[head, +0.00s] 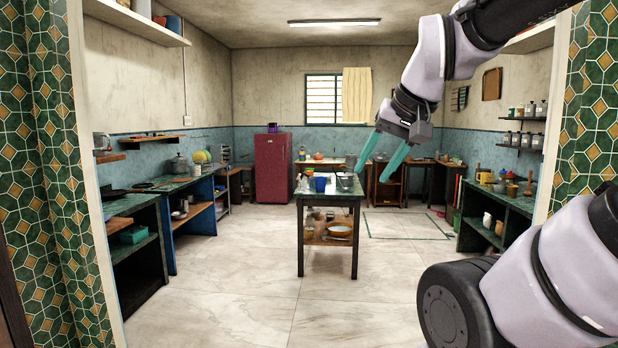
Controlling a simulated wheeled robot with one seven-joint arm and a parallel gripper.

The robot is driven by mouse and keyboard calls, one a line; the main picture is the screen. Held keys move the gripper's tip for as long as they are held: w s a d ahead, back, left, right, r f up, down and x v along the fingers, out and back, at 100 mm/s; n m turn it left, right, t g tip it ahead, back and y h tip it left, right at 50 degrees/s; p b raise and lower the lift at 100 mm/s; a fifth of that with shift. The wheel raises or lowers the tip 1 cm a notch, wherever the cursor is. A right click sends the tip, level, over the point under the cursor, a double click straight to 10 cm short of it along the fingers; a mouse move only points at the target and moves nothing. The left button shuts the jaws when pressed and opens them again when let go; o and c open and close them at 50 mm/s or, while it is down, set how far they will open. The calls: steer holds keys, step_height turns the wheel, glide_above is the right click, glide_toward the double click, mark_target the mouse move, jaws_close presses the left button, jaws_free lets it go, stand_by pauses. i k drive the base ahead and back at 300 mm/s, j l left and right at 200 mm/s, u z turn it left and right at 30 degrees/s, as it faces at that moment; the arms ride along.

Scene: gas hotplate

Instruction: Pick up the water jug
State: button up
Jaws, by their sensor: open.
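My gripper (374,174) has two teal fingers pointing down and left, spread apart and empty. It hangs in the air at upper right of centre, in front of the back of the kitchen and far from any surface. I cannot tell for sure which thing is the water jug. Small pale vessels (487,220) stand on a lower shelf at the right, and a blue container (319,184) stands on the middle table; both are too small to make out well.
A narrow dark-legged table (328,198) stands mid-room, with items on its top and lower shelf. Counters line the left (175,184) and right walls. A red fridge (275,168) is at the back. Tiled doorway walls (45,170) flank me. The pale floor (225,285) ahead is clear.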

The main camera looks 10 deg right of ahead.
mark_target(319, 183)
steer(key=i+z, duration=0.1)
steer(key=i, duration=4.75)
steer(key=i+j+z, duration=0.1)
steer(key=i+z, duration=0.15)
steer(key=i, duration=0.35)
steer(key=i+j+z, duration=0.25)
steer(key=i, duration=0.35)
steer(key=i+l, duration=0.05)
